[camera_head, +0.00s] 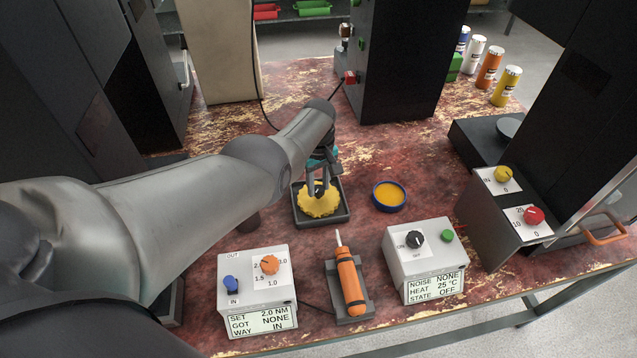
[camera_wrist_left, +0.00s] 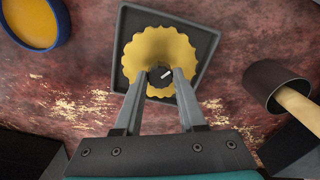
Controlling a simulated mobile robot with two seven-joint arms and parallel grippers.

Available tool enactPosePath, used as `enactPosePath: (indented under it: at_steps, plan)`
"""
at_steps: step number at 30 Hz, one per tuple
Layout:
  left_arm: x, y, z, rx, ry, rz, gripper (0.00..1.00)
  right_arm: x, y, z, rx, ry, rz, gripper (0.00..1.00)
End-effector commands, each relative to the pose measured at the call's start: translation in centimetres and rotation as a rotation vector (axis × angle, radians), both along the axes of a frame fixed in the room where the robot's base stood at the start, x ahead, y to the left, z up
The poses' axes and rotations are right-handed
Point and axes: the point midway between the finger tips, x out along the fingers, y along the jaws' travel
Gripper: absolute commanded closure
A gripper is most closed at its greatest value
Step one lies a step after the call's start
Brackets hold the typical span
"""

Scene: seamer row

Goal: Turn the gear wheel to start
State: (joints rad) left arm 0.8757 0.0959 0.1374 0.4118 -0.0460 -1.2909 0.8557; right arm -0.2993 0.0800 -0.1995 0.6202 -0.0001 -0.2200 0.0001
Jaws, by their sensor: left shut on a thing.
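The yellow gear wheel (camera_head: 320,203) lies flat in a dark square tray (camera_head: 299,215) in the middle of the table. It also shows in the left wrist view (camera_wrist_left: 180,43), with a dark round knob (camera_wrist_left: 161,77) bearing a white mark at its near part. My left gripper (camera_head: 318,187) comes down over the wheel from above. In the left wrist view its two fingers (camera_wrist_left: 160,76) stand on either side of the knob and are shut on it. Part of the wheel is hidden behind the fingers. My right gripper is not in view.
A shallow round orange dish with a blue rim (camera_head: 389,196) stands right of the tray. Two control boxes (camera_head: 258,290) (camera_head: 426,260) and an orange screwdriver in a holder (camera_head: 350,283) stand in front. Dark cabinets flank the table.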

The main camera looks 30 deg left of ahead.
Motion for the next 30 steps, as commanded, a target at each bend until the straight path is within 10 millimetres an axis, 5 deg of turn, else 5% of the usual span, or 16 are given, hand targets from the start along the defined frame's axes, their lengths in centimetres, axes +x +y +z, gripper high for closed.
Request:
enactPosePath:
  at_steps: [15,30]
  plan:
    - [0.02,0.00,0.01,0.000,-0.001,0.443,1.00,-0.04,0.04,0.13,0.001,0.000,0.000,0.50]
    - [0.02,0.00,0.00,0.000,-0.001,0.619,1.00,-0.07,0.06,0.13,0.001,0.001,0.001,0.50]
